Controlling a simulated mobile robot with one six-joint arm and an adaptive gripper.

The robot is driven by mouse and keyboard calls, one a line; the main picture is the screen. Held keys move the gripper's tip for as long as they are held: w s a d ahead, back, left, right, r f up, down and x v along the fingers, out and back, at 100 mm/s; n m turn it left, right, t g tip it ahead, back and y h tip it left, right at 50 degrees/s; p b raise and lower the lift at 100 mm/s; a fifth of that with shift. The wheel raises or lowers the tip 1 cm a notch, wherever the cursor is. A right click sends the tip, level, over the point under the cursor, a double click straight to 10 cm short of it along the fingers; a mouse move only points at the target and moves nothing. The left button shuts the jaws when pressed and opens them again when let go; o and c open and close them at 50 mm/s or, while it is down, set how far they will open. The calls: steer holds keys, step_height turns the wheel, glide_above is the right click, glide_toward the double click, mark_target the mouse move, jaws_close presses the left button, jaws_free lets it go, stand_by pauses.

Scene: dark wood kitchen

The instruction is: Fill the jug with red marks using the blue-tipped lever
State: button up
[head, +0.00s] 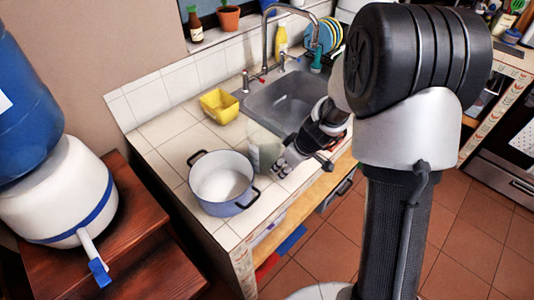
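A water dispenser (62,190) with a white body, a blue band and a blue bottle on top stands at the left on dark wooden steps. Its white lever with a blue tip (99,273) points down at the front. A pale, translucent container (263,148), possibly the jug, stands upright on the tiled counter between the pot and the sink. I cannot make out red marks on it. My gripper (283,166) is low over the counter, right beside this container on its right. The fingers are small and partly overlap it, so I cannot tell whether they hold it.
A white pot (222,184) with dark handles stands left of the container. A yellow tub (219,106) sits behind it, near the sink (285,103) and tap. The counter's front edge (240,241) and the wooden steps (135,240) leave a gap between them. Open tiled floor lies right.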

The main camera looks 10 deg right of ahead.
jaws_close()
stand_by(0.6)
